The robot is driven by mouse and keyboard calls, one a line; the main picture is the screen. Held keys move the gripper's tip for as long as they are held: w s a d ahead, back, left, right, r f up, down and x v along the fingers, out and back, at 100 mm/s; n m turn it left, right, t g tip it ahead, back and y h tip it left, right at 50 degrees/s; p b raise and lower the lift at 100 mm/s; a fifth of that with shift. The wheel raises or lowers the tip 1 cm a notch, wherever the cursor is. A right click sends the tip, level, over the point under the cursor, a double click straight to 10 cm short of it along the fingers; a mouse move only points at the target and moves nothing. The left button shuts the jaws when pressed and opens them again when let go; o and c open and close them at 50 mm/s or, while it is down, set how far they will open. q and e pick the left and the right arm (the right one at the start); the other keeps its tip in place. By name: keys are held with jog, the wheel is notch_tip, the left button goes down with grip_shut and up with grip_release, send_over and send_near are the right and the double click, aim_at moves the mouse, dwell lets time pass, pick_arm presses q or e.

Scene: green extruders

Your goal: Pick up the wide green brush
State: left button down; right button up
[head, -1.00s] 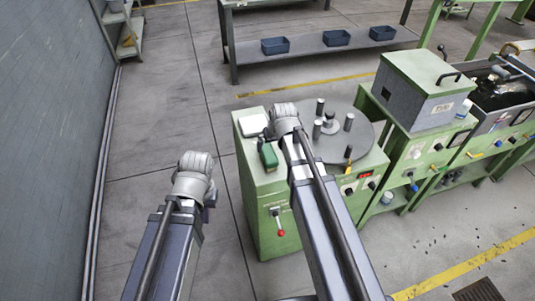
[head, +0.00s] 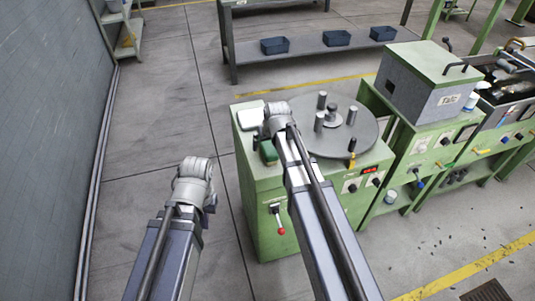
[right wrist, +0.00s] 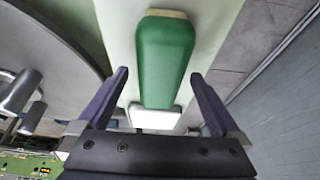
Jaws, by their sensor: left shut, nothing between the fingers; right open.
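The wide green brush (head: 267,152) lies on the left part of the green machine top, partly covered by my right wrist in the head view. In the right wrist view the brush (right wrist: 165,58) is a long green block with a pale strip at its far end. My right gripper (right wrist: 160,80) is open, one dark finger to each side of the brush in the picture; I see no contact.
A white item (head: 249,118) lies just behind the brush. A grey round plate (head: 345,135) with several upright metal posts sits to the right on the same machine. A grey-green box (head: 428,80) stands further right. The floor to the left is clear.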

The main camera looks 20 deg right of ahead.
jog(key=shift+f, duration=0.1)
jog(key=shift+f, duration=0.3)
dwell(0.4)
jog(key=shift+c, duration=0.2)
jog(key=c, duration=1.5)
